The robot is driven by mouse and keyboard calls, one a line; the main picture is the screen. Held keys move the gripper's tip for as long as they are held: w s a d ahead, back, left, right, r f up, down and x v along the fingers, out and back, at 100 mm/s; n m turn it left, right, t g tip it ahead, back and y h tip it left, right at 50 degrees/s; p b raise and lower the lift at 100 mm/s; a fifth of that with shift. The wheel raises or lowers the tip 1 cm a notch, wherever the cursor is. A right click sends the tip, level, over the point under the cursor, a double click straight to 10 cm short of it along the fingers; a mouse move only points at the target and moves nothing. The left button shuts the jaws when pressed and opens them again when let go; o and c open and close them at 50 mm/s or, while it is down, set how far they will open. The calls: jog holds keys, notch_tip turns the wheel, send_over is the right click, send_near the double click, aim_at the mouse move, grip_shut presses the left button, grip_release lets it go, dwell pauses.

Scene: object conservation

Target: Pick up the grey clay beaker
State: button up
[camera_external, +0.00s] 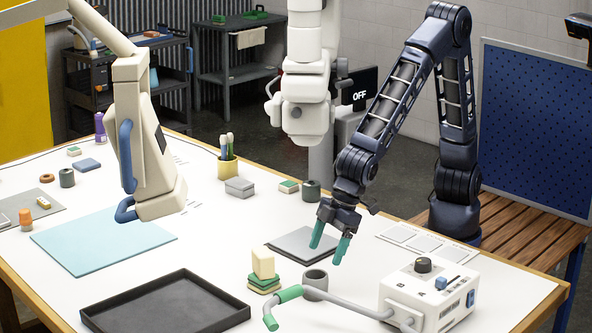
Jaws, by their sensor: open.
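My gripper (328,250) has two teal fingers, spread apart and empty. It points down over the dark grey square pad at the middle right of the table. A small grey open-topped beaker (315,283) stands upright just in front of the pad, below the fingertips in the picture and apart from them. Two other dark grey cup-like vessels stand on the table, one (311,191) behind the pad and one (67,178) at the far left. Which one is clay I cannot tell.
Stacked green and cream blocks (263,266) stand left of the beaker. A black tray (165,329) lies in front, a light blue mat (103,241) at left. A beige lamp-like arm (150,150) overhangs the table.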

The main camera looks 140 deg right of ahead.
aim_at(313, 284)
jog(key=shift+x, duration=5.2)
jog(key=shift+w, duration=0.1)
jog(key=shift+r, duration=0.1)
jog(key=c, duration=1.1)
jog(key=shift+c, duration=0.2)
